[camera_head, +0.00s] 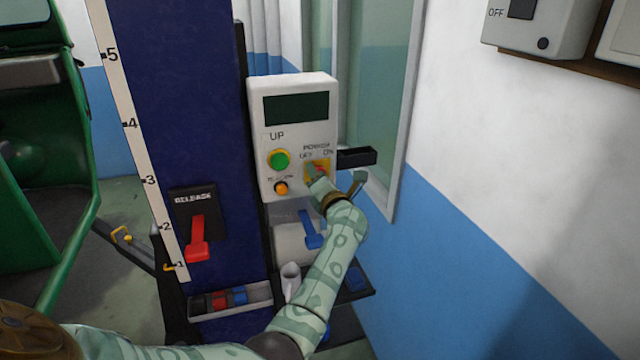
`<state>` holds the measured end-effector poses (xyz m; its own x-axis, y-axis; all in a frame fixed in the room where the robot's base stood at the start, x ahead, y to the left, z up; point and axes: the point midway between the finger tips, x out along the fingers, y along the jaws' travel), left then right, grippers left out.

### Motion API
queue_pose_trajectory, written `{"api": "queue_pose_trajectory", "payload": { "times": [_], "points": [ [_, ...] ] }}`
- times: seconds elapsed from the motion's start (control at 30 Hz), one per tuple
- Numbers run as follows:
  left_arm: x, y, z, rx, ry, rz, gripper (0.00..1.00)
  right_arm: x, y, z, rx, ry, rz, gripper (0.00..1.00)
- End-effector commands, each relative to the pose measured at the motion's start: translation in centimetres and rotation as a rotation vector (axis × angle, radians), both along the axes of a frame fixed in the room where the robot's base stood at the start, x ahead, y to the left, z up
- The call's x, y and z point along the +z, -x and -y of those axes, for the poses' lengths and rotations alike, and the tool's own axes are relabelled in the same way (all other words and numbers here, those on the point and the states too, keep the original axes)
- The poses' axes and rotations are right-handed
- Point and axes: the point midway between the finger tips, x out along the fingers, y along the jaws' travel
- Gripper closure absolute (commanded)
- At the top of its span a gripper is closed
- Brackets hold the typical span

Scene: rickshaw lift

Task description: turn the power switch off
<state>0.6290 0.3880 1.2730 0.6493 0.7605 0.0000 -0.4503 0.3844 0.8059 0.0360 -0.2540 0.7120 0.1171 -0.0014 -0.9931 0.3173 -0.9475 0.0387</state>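The white control box (300,128) is mounted on the blue column and has a dark display. Its power switch (318,166) is a red part on a yellow plate at the lower right, under the labels POWER, OFF and ON. My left gripper (338,181) is at the switch with its fingers apart. One finger is in front of the switch and hides part of it, and the other is out to the right of the box. I cannot tell whether the finger touches the switch or which way the switch is set. My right gripper is out of view.
A green button (279,159) and an orange button (281,188) are left of the switch. A black bracket (357,157) juts out right of the box.

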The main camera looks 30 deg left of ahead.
Motion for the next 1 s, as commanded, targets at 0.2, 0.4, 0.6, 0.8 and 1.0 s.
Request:
{"api": "queue_pose_trajectory", "payload": {
  "times": [0.2,0.4,0.6,0.8,1.0],
  "points": [
    [-0.03,-0.04,0.05,-0.001,0.040,0.048,0.66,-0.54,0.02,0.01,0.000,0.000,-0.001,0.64],
    [0.05,-0.04,0.05,-0.001,0.052,0.062,0.66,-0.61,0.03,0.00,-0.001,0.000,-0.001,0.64],
    [0.09,-0.05,0.05,-0.001,0.053,0.064,0.66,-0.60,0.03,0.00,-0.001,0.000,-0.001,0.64],
    [0.10,-0.04,0.05,-0.001,0.053,0.064,0.22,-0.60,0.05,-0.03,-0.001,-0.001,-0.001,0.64],
    [0.06,-0.03,0.04,-0.001,0.052,0.062,0.22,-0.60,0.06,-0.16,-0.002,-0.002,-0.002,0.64]
  ]
}}
